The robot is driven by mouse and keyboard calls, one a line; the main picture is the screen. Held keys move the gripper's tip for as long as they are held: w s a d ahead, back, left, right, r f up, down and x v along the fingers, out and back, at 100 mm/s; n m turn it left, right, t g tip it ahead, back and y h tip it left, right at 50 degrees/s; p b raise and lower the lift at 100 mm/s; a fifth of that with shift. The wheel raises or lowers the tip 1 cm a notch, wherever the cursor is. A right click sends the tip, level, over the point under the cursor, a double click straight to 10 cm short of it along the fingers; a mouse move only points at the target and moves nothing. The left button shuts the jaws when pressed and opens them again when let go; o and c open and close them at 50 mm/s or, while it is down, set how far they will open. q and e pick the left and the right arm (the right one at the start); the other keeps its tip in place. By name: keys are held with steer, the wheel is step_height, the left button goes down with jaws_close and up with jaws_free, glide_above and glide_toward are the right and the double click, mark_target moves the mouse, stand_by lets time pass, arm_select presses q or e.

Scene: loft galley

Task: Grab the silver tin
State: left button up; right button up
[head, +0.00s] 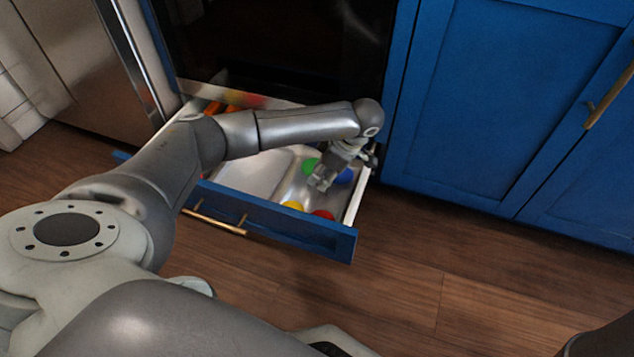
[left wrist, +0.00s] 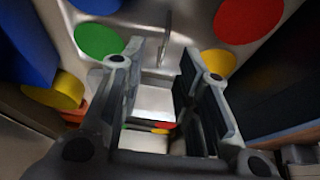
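A shiny silver tin (head: 307,197) with green, blue, yellow and red round spots lies at the right end of the open blue drawer (head: 318,237). My left gripper (head: 322,180) reaches down over it from above and hides part of it. In the left wrist view the two fingers (left wrist: 150,92) are apart, with the silver tin (left wrist: 198,22) beyond them. A thin upright silver piece shows between the fingertips. I cannot tell whether the fingers touch anything. My right gripper is not in view.
A second silver pan-like surface (head: 255,172) lies in the drawer's middle, with orange and red items (head: 228,100) at its back left. The drawer walls stand close around my gripper. Blue cabinets (head: 490,100) rise at the right. The wooden floor (head: 420,270) in front is clear.

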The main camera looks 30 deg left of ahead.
mark_target(317, 184)
arm_select(q)
steer(key=b+x, duration=0.1)
steer(key=x, duration=0.1)
steer(key=b+x, duration=0.2)
steer(key=shift+d+f, duration=0.15)
steer(key=shift+d, duration=0.05)
steer(key=shift+a+f+b, duration=0.2)
steer(key=shift+f+b, duration=0.15)
steer(key=shift+b, duration=0.15)
steer(key=shift+r, duration=0.1)
jaws_close()
